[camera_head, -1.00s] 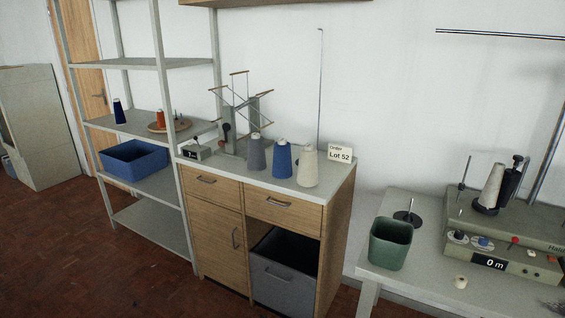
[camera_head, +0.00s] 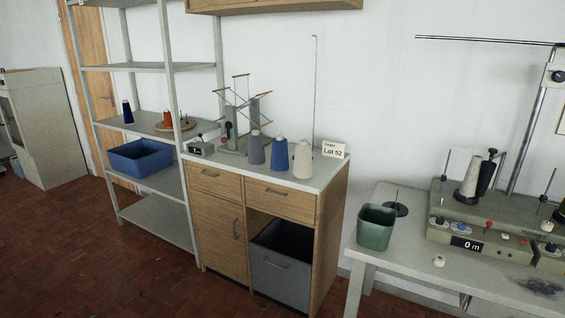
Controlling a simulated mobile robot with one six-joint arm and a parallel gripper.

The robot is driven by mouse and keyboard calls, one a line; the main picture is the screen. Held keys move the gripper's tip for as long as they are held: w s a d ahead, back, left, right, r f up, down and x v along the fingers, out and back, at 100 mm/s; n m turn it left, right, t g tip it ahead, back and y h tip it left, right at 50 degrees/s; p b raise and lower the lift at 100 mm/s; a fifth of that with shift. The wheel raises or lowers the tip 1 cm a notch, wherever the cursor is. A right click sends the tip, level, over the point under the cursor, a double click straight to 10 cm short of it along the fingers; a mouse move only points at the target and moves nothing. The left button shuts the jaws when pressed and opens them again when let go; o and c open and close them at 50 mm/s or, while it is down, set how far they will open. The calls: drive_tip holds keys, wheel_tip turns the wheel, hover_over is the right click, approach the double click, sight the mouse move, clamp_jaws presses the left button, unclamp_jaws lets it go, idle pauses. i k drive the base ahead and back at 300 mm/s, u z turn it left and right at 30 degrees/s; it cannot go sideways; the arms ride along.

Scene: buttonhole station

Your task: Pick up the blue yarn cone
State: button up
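A blue yarn cone (camera_head: 278,155) stands upright on top of the wooden cabinet (camera_head: 262,180), in the middle of a row of three. A grey cone (camera_head: 256,149) stands close on its left and a cream cone (camera_head: 302,160) close on its right. A darker blue cone (camera_head: 128,112) stands apart on the shelf rack at the left. My gripper does not show in the head view.
A card reading "Lot 52" (camera_head: 334,150) and a yarn swift (camera_head: 241,112) stand on the cabinet. A shelf rack (camera_head: 150,123) with a blue bin (camera_head: 140,156) is left. A table with a green bin (camera_head: 375,227) and winding machine (camera_head: 480,215) is right. Floor in front is clear.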

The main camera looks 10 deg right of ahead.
sight(280, 158)
drive_tip(key=k, duration=0.85)
drive_tip(key=u, duration=0.4)
drive_tip(key=i, duration=0.6)
drive_tip(key=u, duration=0.5)
drive_tip(key=i, duration=1.4)
drive_tip(key=z, duration=0.15)
